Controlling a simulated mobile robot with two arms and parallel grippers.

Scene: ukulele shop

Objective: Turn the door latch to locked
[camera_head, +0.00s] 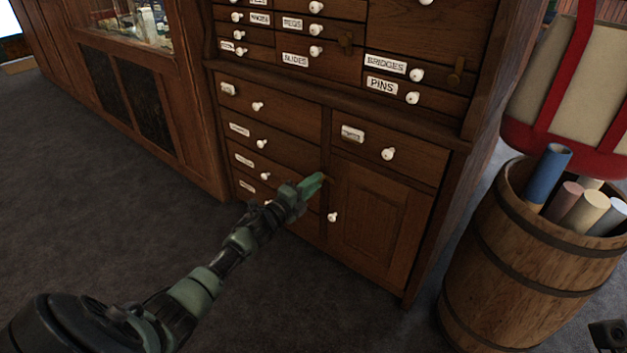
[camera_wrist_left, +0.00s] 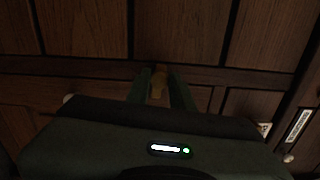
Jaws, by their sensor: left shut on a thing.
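The small wooden door (camera_head: 378,215) is at the lower right of the drawer cabinet and looks closed, with a white knob (camera_head: 333,217) at its left edge. My left gripper (camera_head: 318,184) reaches the upright beside the door's upper left edge. In the left wrist view, its two fingers (camera_wrist_left: 160,90) are shut on the brass door latch (camera_wrist_left: 158,81). In the head view the latch is mostly hidden by the fingers, so its turn angle cannot be told.
Labelled drawers with white knobs (camera_head: 388,154) surround the door. A wooden barrel (camera_head: 512,265) with rolled tubes stands at right. A glass display case (camera_head: 145,25) is at left. The grey carpet (camera_head: 90,220) is clear.

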